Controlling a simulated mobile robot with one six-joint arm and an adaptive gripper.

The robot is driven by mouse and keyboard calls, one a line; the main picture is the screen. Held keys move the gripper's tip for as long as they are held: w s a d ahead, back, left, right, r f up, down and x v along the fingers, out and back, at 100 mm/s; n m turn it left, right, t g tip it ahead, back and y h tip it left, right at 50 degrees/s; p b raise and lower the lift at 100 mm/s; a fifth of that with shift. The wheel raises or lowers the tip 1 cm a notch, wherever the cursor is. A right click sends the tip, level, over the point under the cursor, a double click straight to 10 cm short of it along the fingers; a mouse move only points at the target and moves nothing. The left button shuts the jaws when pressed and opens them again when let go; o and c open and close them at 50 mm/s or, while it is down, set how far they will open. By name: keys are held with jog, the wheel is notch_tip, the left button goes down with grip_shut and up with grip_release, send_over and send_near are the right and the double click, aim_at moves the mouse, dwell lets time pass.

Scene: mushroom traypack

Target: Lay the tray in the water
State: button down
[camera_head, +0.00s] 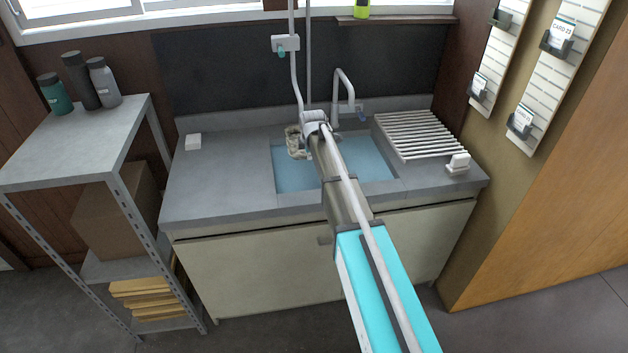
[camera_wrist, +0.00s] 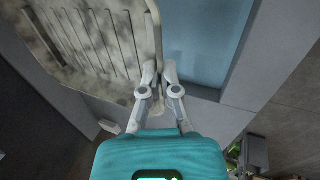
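A pale tray with brown smears and slatted grooves shows large at the upper left of the wrist view (camera_wrist: 70,45). In the head view only a small dirty part of the tray (camera_head: 296,146) shows, over the left part of the sink. My gripper (camera_wrist: 159,72) has its fingers on either side of the tray's edge and appears shut on it. In the head view my gripper (camera_head: 315,127) is over the sink, partly hidden by my arm. The blue water (camera_head: 295,178) fills the sink basin; it also shows right of the tray in the wrist view (camera_wrist: 200,40).
A faucet (camera_head: 345,90) stands behind the sink. A white drying rack (camera_head: 420,135) lies on the counter at right, with a small white block (camera_head: 458,163) in front. Another white block (camera_head: 193,142) sits at left. The counter left of the sink (camera_head: 220,185) is clear.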

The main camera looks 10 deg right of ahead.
notch_tip(320, 180, down, 12)
jog(key=b, duration=1.2)
jog(key=shift+d, duration=0.45)
jog(key=shift+f, duration=0.15)
